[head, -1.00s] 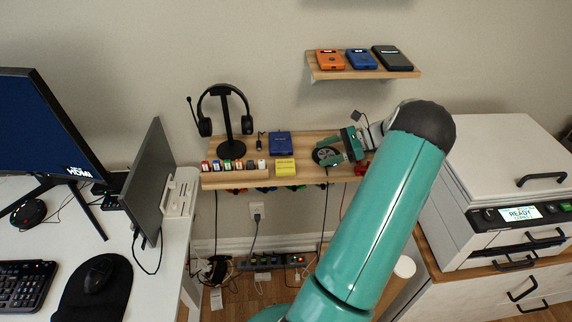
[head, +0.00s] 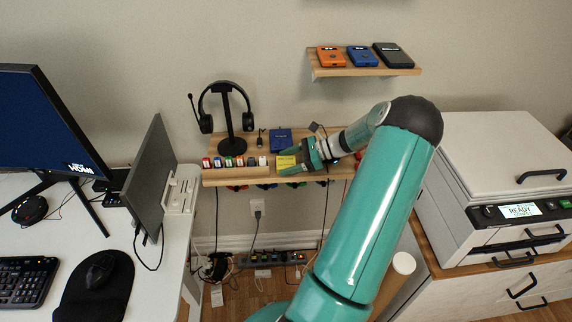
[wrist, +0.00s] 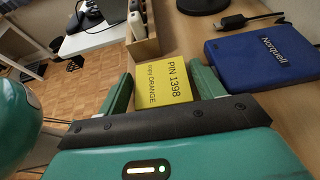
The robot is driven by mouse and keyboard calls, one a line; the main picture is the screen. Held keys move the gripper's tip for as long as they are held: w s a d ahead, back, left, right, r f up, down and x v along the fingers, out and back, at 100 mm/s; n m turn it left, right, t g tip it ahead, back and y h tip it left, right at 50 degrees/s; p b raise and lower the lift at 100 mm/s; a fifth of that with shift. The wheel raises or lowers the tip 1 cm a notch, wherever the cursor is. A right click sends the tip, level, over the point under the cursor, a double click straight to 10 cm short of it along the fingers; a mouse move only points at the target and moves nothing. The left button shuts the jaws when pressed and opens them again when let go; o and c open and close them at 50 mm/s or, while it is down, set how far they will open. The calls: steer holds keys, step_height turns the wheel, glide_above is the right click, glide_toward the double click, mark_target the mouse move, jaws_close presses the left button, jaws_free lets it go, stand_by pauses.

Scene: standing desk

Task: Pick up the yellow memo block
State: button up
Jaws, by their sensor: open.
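The yellow memo block (wrist: 163,84) lies on the wooden shelf, with "PIN 1398" and "copy ORANGE" written on it. In the head view the memo block (head: 284,161) is partly hidden by my gripper. My gripper (head: 292,160) is open and reaches in from the right at shelf height. In the wrist view the two green fingers of my gripper (wrist: 160,88) stand on either side of the block's near part. I cannot tell whether either finger touches it.
A blue Norquell box (wrist: 262,55) lies close to the right finger. A rack of small coloured items (head: 235,163) stands left of the block, with a headset stand (head: 229,125) behind it. An upper shelf (head: 365,72) holds several devices.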

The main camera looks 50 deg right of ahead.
steer(key=shift+c, duration=0.5)
steer(key=c, duration=0.6)
steer(key=shift+c, duration=0.2)
steer(key=shift+r, duration=0.15)
